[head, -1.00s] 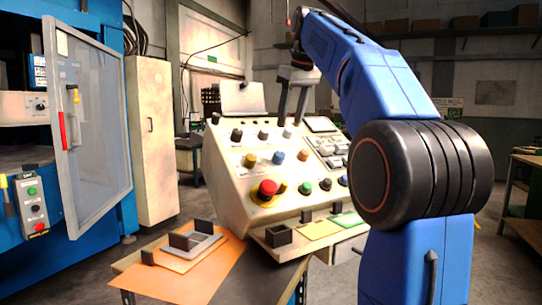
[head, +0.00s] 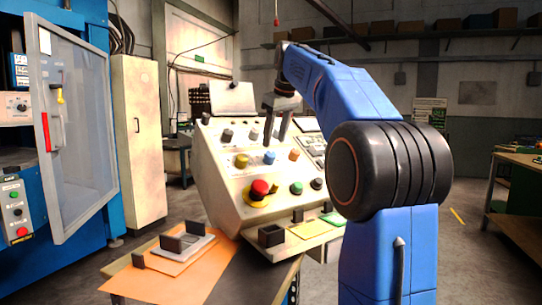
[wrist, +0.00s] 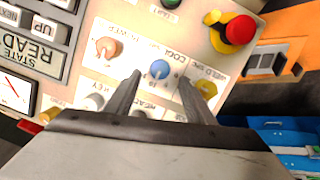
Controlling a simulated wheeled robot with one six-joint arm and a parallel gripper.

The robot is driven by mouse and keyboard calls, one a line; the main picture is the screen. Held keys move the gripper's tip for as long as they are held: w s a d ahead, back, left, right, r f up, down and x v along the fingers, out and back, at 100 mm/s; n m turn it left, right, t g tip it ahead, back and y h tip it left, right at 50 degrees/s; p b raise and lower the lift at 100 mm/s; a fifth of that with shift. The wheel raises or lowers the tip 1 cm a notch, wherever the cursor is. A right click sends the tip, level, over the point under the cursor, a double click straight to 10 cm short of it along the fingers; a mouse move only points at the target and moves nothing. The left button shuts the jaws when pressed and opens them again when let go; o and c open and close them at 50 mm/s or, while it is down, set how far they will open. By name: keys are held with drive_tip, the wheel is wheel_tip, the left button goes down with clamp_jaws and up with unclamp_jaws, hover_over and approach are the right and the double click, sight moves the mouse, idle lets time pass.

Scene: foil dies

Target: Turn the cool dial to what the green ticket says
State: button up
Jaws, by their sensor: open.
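The cool dial is a blue knob (wrist: 159,69) on the sloping cream panel, beside a label that appears to read COOL. It also shows in the head view (head: 269,157). My gripper (head: 276,141) is open just above it in the head view. In the wrist view its two fingers (wrist: 160,80) lie on either side of the blue knob, with a gap; contact cannot be told. The green ticket (head: 333,218) lies on the ledge at the panel's front, its writing too small to read.
An orange knob (wrist: 106,47) and a yellow knob (wrist: 206,88) flank the blue one. A red mushroom button (wrist: 240,30) stands out from the panel. A yellow card (head: 309,229) lies beside the ticket. A blue machine with an open clear door (head: 75,120) is at left.

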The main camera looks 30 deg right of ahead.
sight(271, 153)
drive_tip(key=x, duration=0.7)
drive_tip(key=shift+w+f, duration=0.1)
drive_tip(key=shift+f, duration=0.1)
drive_tip(key=c, duration=1.1)
